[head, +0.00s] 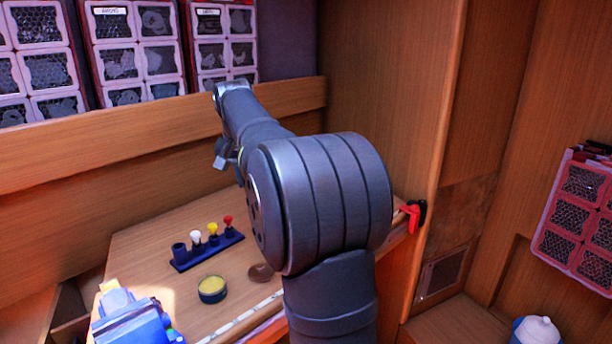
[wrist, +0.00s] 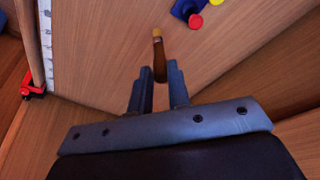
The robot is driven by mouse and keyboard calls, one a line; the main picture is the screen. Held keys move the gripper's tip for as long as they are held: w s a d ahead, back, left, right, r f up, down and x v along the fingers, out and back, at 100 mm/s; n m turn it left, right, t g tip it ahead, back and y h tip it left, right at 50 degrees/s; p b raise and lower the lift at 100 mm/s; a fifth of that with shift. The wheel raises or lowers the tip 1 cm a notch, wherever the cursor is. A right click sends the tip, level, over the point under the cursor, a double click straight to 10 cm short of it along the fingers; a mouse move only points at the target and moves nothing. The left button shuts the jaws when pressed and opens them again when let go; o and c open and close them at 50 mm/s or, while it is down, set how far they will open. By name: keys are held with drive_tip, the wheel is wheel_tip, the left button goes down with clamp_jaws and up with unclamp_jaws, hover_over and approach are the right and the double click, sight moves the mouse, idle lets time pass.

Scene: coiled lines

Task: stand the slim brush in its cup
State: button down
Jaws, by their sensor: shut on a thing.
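The slim brush (wrist: 159,65), brown with a yellowish end, shows in the wrist view between the fingers of my gripper (wrist: 157,84). The fingers are shut on it, and its yellow end points away from the gripper. In the head view I cannot make out the brush. A dark blue rack (head: 207,252) stands on the bench in the head view. A corner of the rack (wrist: 182,9) shows at the top of the wrist view, apart from the brush.
A round tin with yellow content (head: 212,290) and a brown round object (head: 261,272) lie in front of the rack. A blue vise-like tool (head: 134,320) is at the front left. A red clamp (head: 411,217) grips the bench's right edge. Drawer cabinets (head: 130,50) stand behind.

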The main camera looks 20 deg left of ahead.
drive_tip(key=s+a+n+g+y, duration=0.1)
drive_tip(key=s+a+n, duration=0.5)
drive_tip(key=s+a, duration=0.65)
drive_tip(key=shift+s+f, duration=0.25)
drive_tip(key=shift+f, duration=0.7)
drive_tip(key=shift+s+f, duration=0.2)
drive_tip(key=shift+f, duration=0.75)
drive_tip(key=shift+d+f, duration=0.1)
drive_tip(key=shift+f, duration=0.1)
drive_tip(key=shift+f, duration=2.25)
drive_tip(key=shift+f, duration=0.2)
drive_tip(key=c, duration=1.3)
unclamp_jaws()
drive_tip(key=shift+r, duration=3.05)
